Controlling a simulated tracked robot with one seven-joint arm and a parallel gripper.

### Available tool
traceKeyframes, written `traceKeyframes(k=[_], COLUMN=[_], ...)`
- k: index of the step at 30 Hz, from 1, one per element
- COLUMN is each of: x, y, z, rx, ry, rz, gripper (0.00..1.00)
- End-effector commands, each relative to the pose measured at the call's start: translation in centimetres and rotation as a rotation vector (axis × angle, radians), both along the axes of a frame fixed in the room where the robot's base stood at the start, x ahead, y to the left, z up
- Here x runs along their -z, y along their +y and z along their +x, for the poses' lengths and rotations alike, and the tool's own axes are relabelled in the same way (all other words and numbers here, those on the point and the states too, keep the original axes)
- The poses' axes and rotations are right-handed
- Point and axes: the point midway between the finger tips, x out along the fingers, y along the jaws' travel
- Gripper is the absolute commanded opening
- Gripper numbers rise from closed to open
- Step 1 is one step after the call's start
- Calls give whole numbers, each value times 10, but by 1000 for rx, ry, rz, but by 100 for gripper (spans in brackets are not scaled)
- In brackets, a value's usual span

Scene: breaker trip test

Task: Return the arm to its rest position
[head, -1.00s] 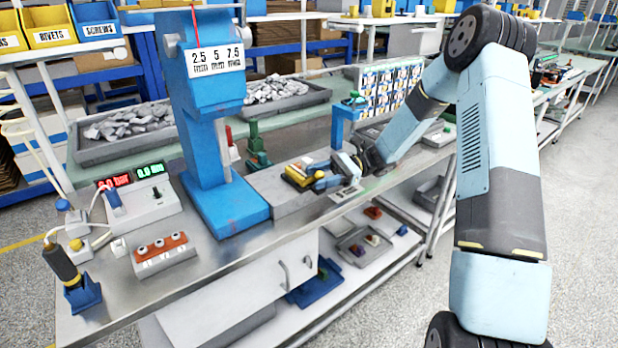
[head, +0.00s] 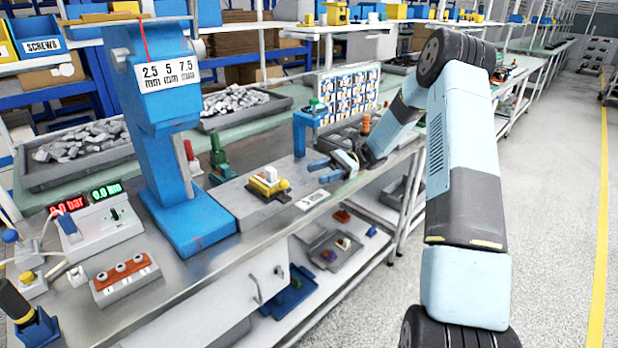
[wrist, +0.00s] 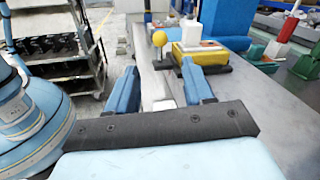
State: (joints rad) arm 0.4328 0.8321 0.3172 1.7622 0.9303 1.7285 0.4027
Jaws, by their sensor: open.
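My arm reaches from the right side of the head view over the front edge of the workbench. My gripper (head: 332,164) hangs near that edge, to the right of a yellow block with a white top (head: 268,182) on a grey plinth (head: 240,203). In the wrist view, my gripper (wrist: 164,88) has its two blue fingers spread apart with nothing held between them. The yellow block (wrist: 200,55) is ahead, beyond the right finger, with a yellow ball-shaped knob (wrist: 159,39) at its left. The gripper and the block are apart.
A blue press (head: 170,130) stands left of the plinth. Control boxes (head: 100,222) sit at the left. The floor at right is clear, with a yellow line (head: 603,200).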

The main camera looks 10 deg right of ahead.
Motion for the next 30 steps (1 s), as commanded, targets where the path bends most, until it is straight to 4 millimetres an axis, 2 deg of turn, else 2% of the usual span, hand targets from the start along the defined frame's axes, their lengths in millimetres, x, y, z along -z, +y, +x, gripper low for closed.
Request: traceKeyframes(k=[6, 17, 23, 30], x=[0, -2, -23, -58], y=[-11, -11, -2, 10], z=[4, 3, -14, -49], rx=[0, -3, -39, -108], ry=[1, -6, -80, -237], rz=[1, -8, -100, -276], gripper=[52, 52, 52, 52])
